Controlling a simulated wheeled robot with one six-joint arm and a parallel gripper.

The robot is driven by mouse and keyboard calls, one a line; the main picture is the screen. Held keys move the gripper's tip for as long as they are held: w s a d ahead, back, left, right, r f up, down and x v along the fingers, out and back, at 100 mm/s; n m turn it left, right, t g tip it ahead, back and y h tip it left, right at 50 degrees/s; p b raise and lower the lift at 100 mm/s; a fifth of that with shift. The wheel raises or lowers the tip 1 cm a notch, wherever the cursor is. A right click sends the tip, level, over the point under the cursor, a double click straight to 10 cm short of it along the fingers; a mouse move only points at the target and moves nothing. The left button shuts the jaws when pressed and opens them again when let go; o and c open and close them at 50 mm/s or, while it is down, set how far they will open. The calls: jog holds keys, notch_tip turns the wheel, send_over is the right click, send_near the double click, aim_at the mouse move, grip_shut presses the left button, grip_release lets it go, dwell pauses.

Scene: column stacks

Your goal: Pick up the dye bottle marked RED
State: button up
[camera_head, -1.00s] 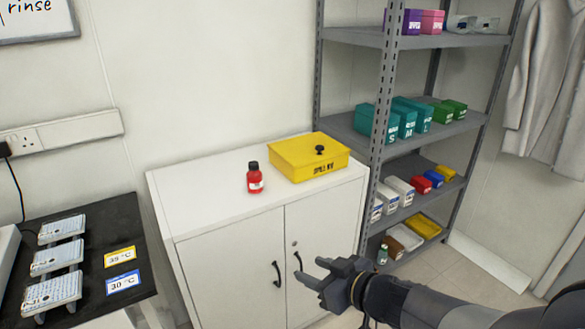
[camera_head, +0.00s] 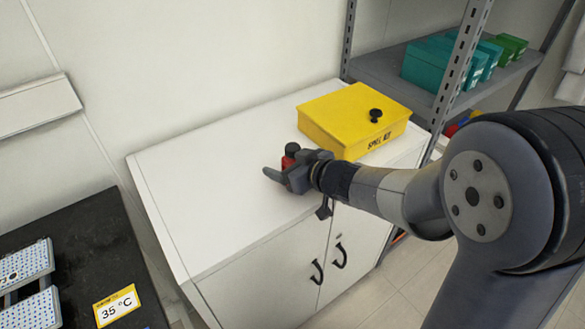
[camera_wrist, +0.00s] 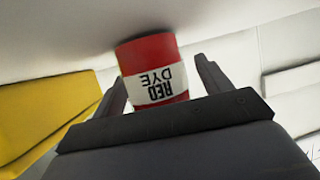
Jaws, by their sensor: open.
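The red dye bottle (camera_head: 290,157) with a dark cap stands on the white cabinet top, mostly hidden behind my gripper (camera_head: 283,177) in the head view. In the wrist view the bottle (camera_wrist: 155,62) appears upside down, its white label reading RED DYE. My gripper (camera_wrist: 160,84) is open there, with one finger on each side of the bottle's lower picture area. Gaps show between the fingers and the bottle, most clearly on the right. I cannot tell how deep the bottle sits between the fingers.
A yellow spill kit box (camera_head: 350,115) with a black knob stands close by on the white cabinet (camera_head: 200,190). A grey shelf rack (camera_head: 385,68) with teal and green boxes is at the right. The cabinet top is clear to the left.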

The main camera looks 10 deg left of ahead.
jog(key=c, duration=1.2)
jog(key=shift+o, duration=0.2)
